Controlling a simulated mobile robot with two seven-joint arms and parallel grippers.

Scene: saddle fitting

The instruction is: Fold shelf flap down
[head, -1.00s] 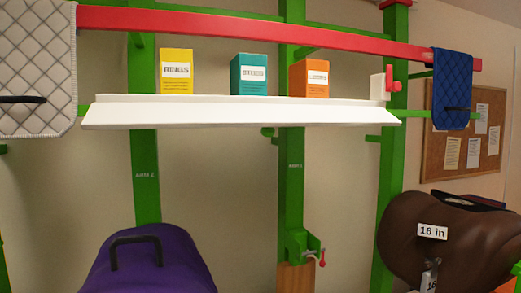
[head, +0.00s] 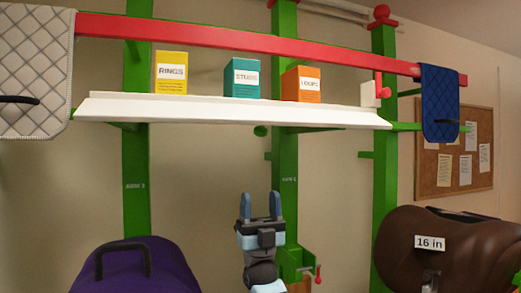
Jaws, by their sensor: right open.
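The white shelf (head: 210,97) spans the green uprights. Its long white front flap (head: 230,115) runs along the front edge and slopes outward and down; its exact angle is hard to tell. A yellow RINGS box (head: 171,74), a teal STUDS box (head: 242,79) and an orange box (head: 302,85) stand on the shelf behind it. My right gripper (head: 261,207) is open and empty, fingers pointing up, well below the flap and apart from it. My left gripper is not in view.
A red lever (head: 381,86) stands at the shelf's right end. A red rail (head: 250,38) crosses above, with a white quilted pad (head: 35,70) left and a blue pad (head: 440,103) right. A purple saddle (head: 135,270) and a brown saddle (head: 445,250) are below.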

